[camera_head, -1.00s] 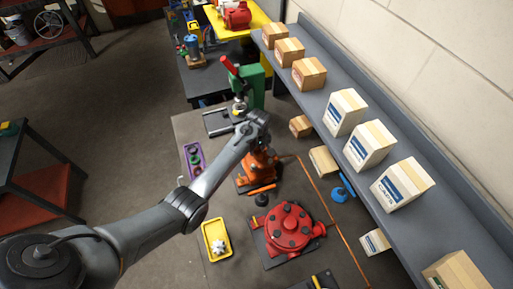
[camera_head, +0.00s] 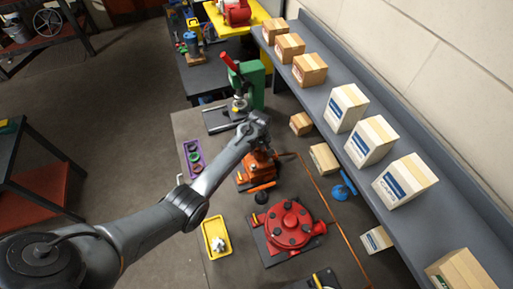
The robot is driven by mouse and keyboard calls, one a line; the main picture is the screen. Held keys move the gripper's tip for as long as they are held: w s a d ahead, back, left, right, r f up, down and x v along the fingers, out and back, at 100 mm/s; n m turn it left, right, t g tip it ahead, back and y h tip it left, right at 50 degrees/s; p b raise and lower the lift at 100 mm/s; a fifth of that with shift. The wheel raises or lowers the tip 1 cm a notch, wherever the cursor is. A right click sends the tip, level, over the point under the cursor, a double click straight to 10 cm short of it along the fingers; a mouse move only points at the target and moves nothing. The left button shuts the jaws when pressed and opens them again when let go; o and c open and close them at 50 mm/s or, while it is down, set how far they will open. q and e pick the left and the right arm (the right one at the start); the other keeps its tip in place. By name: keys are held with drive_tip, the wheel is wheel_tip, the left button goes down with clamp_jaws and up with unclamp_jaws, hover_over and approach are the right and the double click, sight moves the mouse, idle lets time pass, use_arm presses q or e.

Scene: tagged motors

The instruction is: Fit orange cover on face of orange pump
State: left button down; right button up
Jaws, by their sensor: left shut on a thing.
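The orange pump (camera_head: 243,181) stands on the grey bench, near the middle of the view. My left arm comes in from the left, and its wrist is above the pump. My left gripper (camera_head: 259,145) points down there, mostly hidden by the wrist, so its fingertips do not show clearly. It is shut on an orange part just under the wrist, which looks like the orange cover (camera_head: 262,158). Cover and pump overlap in this view, and I cannot tell whether they touch. My right gripper is out of view.
A red pump (camera_head: 289,224) on a dark plate is in front. A yellow tray (camera_head: 207,242) and a purple tray (camera_head: 186,158) lie to the left. A green press (camera_head: 254,82) stands behind. A shelf (camera_head: 325,118) with boxes runs along the right.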

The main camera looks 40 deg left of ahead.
use_arm(q)
drive_tip(key=shift+w+f, duration=0.1)
drive_tip(key=shift+f, duration=0.2)
drive_tip(key=shift+f+b, duration=0.95)
drive_tip(key=shift+f, duration=0.4)
drive_tip(key=c, duration=0.6)
unclamp_jaws()
drive_tip(key=shift+f, duration=0.2)
wheel_tip(320, 180, up, 3)
drive_tip(key=p, duration=0.3)
drive_tip(key=shift+f, duration=0.1)
wheel_tip(320, 180, up, 4)
drive_tip(key=p, duration=0.3)
drive_tip(key=shift+f+p, duration=0.25)
drive_tip(key=shift+p, duration=0.1)
drive_tip(key=shift+r, duration=0.1)
wheel_tip(320, 180, up, 10)
drive_tip(key=d+b, duration=0.1)
drive_tip(key=shift+s+r, duration=0.2)
drive_tip(key=shift+s, duration=0.2)
